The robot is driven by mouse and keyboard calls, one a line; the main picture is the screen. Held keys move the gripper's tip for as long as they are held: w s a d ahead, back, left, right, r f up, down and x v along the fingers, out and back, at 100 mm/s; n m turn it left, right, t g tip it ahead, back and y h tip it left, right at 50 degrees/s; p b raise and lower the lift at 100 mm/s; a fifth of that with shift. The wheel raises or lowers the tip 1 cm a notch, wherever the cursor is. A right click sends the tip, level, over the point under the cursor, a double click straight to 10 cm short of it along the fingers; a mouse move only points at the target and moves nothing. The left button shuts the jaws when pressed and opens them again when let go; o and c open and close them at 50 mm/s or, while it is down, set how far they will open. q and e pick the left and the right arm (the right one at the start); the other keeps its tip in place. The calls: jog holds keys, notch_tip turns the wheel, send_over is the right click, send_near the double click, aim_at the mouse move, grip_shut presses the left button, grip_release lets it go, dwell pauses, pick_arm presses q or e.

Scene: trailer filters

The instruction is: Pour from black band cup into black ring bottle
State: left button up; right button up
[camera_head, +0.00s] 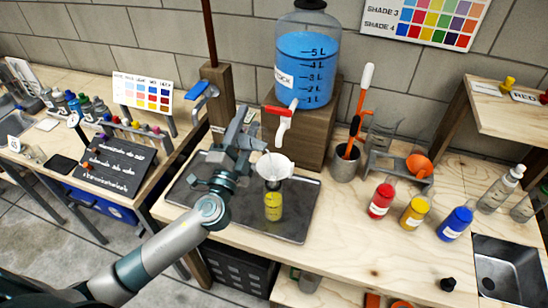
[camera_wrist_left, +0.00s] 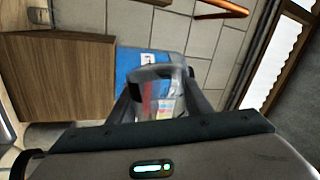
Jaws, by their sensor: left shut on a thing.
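My left gripper (camera_head: 246,138) is shut on a clear cup, which shows between the fingers in the left wrist view (camera_wrist_left: 157,88). In the head view the cup is mostly hidden by the gripper, and I cannot make out a black band on it. The gripper is above and slightly left of a white funnel (camera_head: 274,166). The funnel sits in the mouth of a bottle (camera_head: 273,207) holding yellow liquid, with a dark ring at its neck. The bottle stands upright on a dark tray (camera_head: 298,222). No stream of liquid is visible. My right gripper is not in view.
A large jug of blue liquid (camera_head: 308,62) with a red-and-white tap (camera_head: 285,118) stands on a wooden block just behind the gripper. To the right are a metal pot with tools (camera_head: 345,165), red (camera_head: 381,200), yellow (camera_head: 415,212) and blue (camera_head: 455,224) bottles, and a sink (camera_head: 512,275).

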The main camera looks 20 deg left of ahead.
pick_arm(q)
jog(key=n, duration=0.1)
jog(key=n+y+p, duration=0.1)
jog(key=r+n, duration=0.1)
jog(key=shift+a+g, duration=0.3)
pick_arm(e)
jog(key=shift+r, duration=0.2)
pick_arm(q)
jog(key=shift+a+f, duration=0.1)
jog(key=shift+a, duration=0.05)
jog(key=shift+f+n, duration=0.1)
jog(key=shift+n, duration=0.3)
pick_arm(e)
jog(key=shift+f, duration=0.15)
